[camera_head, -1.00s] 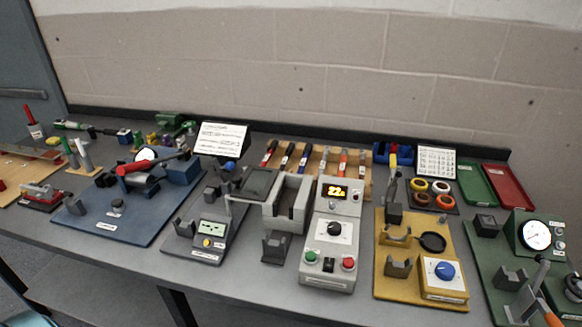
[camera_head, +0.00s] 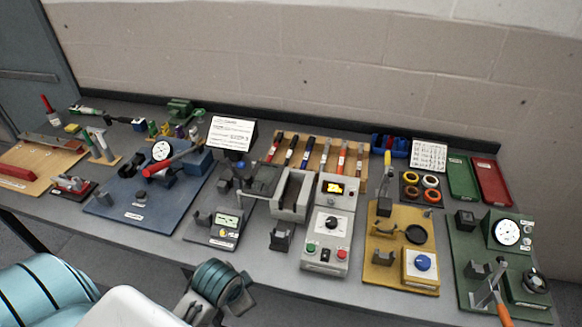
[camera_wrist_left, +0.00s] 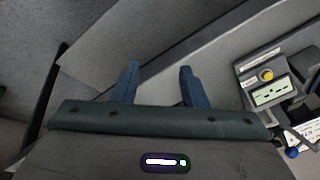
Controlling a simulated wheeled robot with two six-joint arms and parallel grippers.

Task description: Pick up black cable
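A light wooden rack (camera_head: 317,171) at the back centre holds several slim leads side by side, with red, blue, white and orange parts and some dark ones. They are too small to tell for certain which is the black cable. My left arm comes in from the lower left of the head view, its wrist low in front of the bench. In the left wrist view my left gripper (camera_wrist_left: 157,82) is open and empty, two dark blue fingers apart over the bench's front edge. My right gripper is not in view.
A meter stand (camera_head: 215,229), a grey box with an orange display (camera_head: 330,220) and a yellow board (camera_head: 399,247) stand in front of the rack. A blue board (camera_head: 140,207) is left, a green board (camera_head: 465,268) right.

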